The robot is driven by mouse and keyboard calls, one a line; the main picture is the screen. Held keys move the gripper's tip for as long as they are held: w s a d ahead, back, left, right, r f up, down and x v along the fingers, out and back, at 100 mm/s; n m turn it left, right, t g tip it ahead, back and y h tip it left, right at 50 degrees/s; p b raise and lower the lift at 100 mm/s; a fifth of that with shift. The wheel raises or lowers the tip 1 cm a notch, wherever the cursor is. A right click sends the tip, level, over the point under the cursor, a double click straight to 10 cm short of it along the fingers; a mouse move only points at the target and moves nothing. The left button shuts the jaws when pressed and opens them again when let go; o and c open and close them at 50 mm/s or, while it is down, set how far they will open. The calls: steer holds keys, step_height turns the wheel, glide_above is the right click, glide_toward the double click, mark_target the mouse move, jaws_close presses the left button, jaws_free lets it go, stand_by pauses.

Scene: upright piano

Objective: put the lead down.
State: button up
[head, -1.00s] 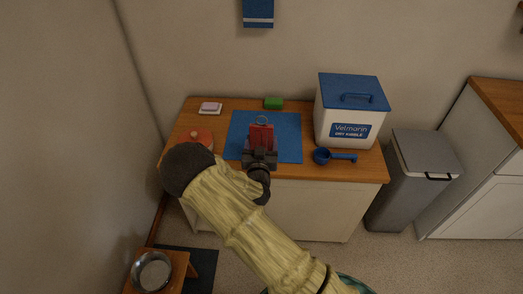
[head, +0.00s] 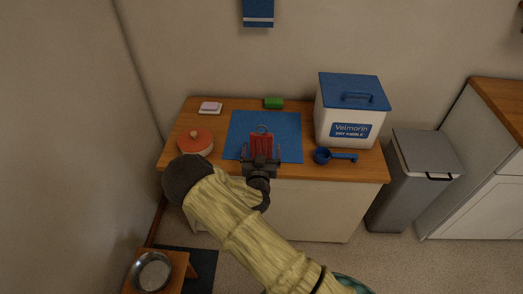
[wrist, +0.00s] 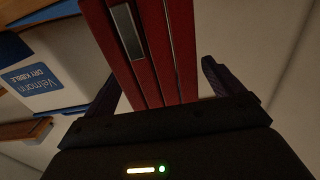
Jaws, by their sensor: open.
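The red lead (head: 261,145), with a metal ring at its far end, is on the blue mat (head: 288,124) on the wooden counter top. My gripper (head: 261,157) is at the front edge of the mat, with its jaws open on either side of the lead's near end. In the wrist view the lead's red straps (wrist: 155,50) run between the two dark fingers (wrist: 160,85), with a gap showing beside the right finger. The lead's nearest end is hidden by my gripper.
A white kibble bin (head: 345,115) with a blue lid and a blue scoop (head: 335,156) are right of the mat.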

steer(key=shift+r, duration=0.2)
steer(key=s, duration=1.2)
steer(key=shift+a, duration=0.2)
steer(key=shift+f, duration=0.1)
